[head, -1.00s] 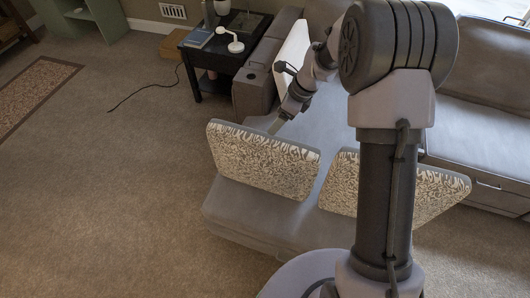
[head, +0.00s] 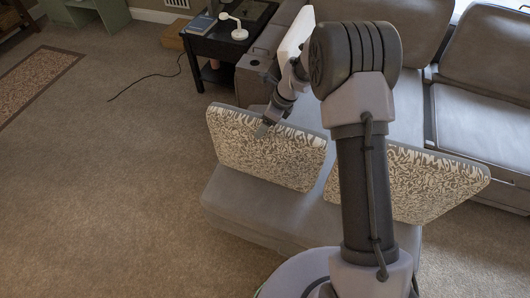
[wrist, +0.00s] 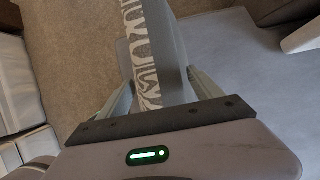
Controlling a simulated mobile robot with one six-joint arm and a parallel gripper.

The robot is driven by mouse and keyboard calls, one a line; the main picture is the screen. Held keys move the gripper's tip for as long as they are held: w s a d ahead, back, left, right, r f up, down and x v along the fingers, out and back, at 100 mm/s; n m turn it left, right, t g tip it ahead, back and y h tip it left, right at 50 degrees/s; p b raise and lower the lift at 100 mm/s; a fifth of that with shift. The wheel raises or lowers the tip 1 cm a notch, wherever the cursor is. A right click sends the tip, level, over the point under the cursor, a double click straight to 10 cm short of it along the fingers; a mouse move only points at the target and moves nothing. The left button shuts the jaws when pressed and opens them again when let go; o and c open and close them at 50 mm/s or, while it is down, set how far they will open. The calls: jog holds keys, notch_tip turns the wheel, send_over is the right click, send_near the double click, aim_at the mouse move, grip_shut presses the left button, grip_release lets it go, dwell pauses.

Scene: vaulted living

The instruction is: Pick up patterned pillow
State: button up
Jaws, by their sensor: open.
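Two pillows with a white and grey-brown leaf pattern stand upright on the grey sofa seat. The left patterned pillow (head: 258,152) is at my gripper; the right patterned pillow (head: 425,187) is partly hidden by my arm. My gripper (head: 264,131) is at the top edge of the left pillow. In the wrist view, my gripper (wrist: 162,76) is open, with its fingers on either side of the pillow edge (wrist: 168,55). The patterned face is toward the left finger and the plain grey side toward the right. I cannot tell whether either finger touches it.
The grey sofa (head: 255,222) has an armrest and back cushions behind the pillows. A white pillow (head: 296,36) leans near the armrest.

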jog(key=shift+f, duration=0.25)
dwell(0.3)
grip_shut()
